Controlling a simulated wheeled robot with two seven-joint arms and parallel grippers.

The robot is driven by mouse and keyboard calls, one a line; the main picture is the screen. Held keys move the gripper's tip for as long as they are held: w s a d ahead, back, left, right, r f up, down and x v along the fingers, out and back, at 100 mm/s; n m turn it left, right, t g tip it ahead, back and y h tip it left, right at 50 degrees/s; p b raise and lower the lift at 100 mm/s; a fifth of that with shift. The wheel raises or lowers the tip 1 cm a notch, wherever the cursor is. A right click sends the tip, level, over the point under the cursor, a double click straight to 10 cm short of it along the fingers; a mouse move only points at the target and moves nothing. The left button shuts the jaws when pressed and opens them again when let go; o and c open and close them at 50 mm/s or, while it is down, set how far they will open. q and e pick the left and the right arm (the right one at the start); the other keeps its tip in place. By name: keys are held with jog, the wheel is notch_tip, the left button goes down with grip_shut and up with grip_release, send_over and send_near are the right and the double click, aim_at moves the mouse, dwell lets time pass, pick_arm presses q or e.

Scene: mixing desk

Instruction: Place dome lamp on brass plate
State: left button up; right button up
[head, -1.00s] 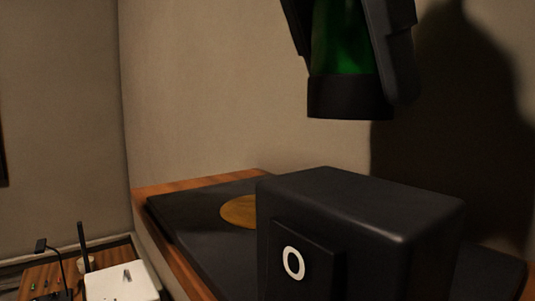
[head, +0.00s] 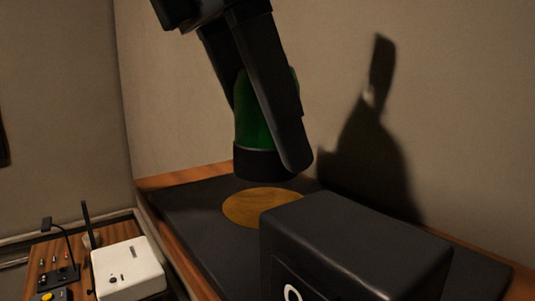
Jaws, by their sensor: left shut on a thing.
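The dome lamp (head: 254,124) has a green dome and a dark round base. My left gripper (head: 268,135) is shut on its green part, with one finger in front and the other partly hidden behind. The lamp is held roughly upright, with its base above the brass plate (head: 255,210). A gap shows between base and plate. The brass plate is a flat golden disc on a dark mat (head: 195,215); its right front edge is hidden by a black box. My right gripper is not in view.
The black box (head: 360,235) with a white ring mark stands right in front of the plate. A wall (head: 430,100) rises behind. At the lower left, a white device with an antenna (head: 128,268) and small items sit on a lower wooden surface.

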aim_at(267, 162)
pick_arm(q)
jog(key=shift+a+f+p, duration=0.1)
jog(key=shift+f+p, duration=0.7)
jog(key=shift+f, duration=0.8)
jog(key=shift+f+b, duration=0.25)
jog(key=shift+b, duration=0.05)
jog(key=o, duration=1.2)
jog(key=shift+r, duration=0.15)
